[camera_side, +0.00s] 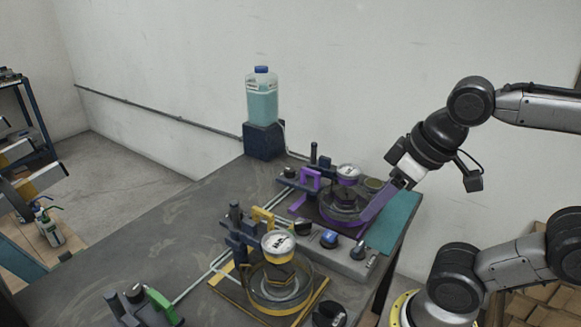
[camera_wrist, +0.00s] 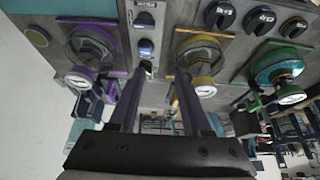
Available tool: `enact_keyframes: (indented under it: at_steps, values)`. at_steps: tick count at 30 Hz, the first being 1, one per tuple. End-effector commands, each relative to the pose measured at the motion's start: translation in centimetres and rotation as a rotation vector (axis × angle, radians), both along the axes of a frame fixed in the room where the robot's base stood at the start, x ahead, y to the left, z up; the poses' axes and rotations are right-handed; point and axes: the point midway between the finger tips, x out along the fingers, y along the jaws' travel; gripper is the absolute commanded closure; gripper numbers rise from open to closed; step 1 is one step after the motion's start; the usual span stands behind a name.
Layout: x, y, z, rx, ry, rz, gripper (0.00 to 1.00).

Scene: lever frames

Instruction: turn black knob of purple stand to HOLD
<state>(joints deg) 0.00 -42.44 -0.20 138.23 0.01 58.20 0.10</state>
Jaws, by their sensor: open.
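The purple stand (camera_side: 299,203) is at the back right of the bench in the side view, with a round dial, a flanged body and a purple clamp handle (camera_side: 311,181). In the wrist view its purple base (camera_wrist: 75,20) is at upper left.
A blue knob (camera_side: 329,239) sits beside the black knob. A yellow stand (camera_side: 318,303) is nearer the camera, with another black knob (camera_side: 328,314). A green stand (camera_wrist: 274,68) is further right in the wrist view. A bottle (camera_side: 262,97) stands at the back.

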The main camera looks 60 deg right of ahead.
Motion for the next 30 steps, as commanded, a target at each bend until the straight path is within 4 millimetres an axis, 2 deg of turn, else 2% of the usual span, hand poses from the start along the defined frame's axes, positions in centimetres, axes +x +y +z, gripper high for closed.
enact_keyframes:
  at_steps: [1,5,9,15,19,22,27,30]
  values:
    - [0.8,-0.1,1.6,0.000,0.007,-0.003,0.52]
    - [3.3,-0.5,5.5,0.002,0.050,-0.028,0.52]
    - [7.1,-1.5,9.0,0.005,0.116,-0.069,0.52]
    - [13.5,-3.9,12.0,0.016,0.214,-0.136,0.52]
    - [17.8,-6.0,12.2,0.026,0.276,-0.181,0.52]
    - [21.0,-8.0,11.5,0.035,0.322,-0.215,0.52]
    - [25.3,-11.1,8.9,0.053,0.383,-0.266,0.52]
    - [26.6,-12.5,7.1,0.061,0.414,-0.287,0.52]
